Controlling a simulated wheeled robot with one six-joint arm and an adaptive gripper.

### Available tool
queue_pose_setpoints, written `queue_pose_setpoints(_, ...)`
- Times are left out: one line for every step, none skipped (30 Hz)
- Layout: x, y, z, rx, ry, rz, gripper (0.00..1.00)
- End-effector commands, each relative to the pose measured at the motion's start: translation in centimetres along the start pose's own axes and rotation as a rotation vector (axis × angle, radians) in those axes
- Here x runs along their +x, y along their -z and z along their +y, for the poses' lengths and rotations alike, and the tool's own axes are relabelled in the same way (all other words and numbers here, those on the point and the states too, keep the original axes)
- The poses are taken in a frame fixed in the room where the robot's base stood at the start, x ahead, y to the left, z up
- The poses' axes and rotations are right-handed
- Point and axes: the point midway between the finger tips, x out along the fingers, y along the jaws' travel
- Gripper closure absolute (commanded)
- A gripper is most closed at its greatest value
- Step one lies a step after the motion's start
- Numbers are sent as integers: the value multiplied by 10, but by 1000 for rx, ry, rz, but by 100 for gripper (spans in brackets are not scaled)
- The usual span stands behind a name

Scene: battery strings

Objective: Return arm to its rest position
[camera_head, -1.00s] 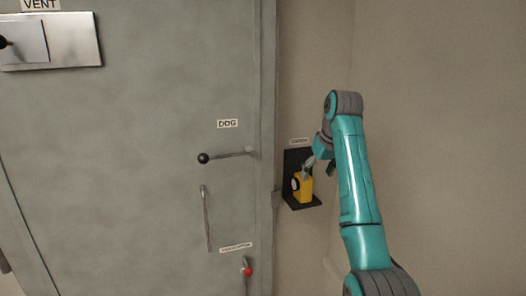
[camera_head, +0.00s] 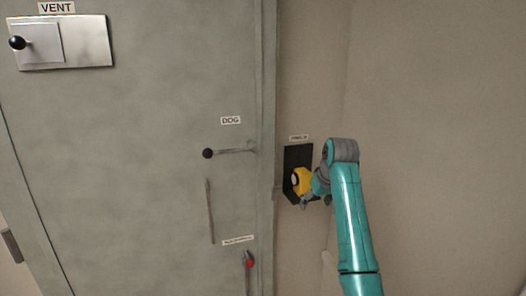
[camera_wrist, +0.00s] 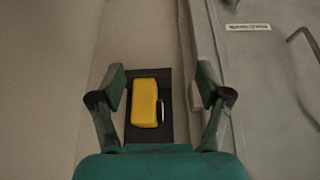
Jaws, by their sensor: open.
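My gripper (camera_wrist: 161,95) is open in the wrist view, with one finger on each side of a yellow block-like device (camera_wrist: 145,102) and nothing visibly held. The yellow device sits on a black wall bracket (camera_wrist: 150,75).
A large grey door (camera_head: 130,130) fills the left, with a DOG lever (camera_head: 230,151), a vertical handle (camera_head: 210,212), a red-knobbed lever (camera_head: 249,263) and a VENT plate (camera_head: 88,43). The beige wall (camera_head: 440,120) at right is bare.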

Motion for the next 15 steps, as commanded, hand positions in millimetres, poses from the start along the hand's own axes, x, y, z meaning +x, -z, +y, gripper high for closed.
queue_pose_setpoints(16,-10,-1,5,-2,3,23)
queue_pose_setpoints(25,-16,-1,8,-4,10,23)
queue_pose_setpoints(38,-24,-2,13,-6,19,23)
queue_pose_setpoints(48,-31,-2,17,-9,26,23)
queue_pose_setpoints(60,-39,-2,21,-12,35,23)
queue_pose_setpoints(74,-50,-3,26,-16,47,23)
queue_pose_setpoints(85,-58,-4,30,-19,56,23)
queue_pose_setpoints(95,-67,-5,34,-22,65,23)
queue_pose_setpoints(108,-78,-6,39,-26,78,23)
queue_pose_setpoints(117,-87,-7,42,-30,88,23)
queue_pose_setpoints(127,-97,-8,46,-33,96,23)
queue_pose_setpoints(138,-109,-10,52,-37,109,23)
queue_pose_setpoints(147,-119,-11,56,-41,117,23)
queue_pose_setpoints(155,-128,-12,60,-44,127,23)
queue_pose_setpoints(165,-142,-14,65,-49,139,23)
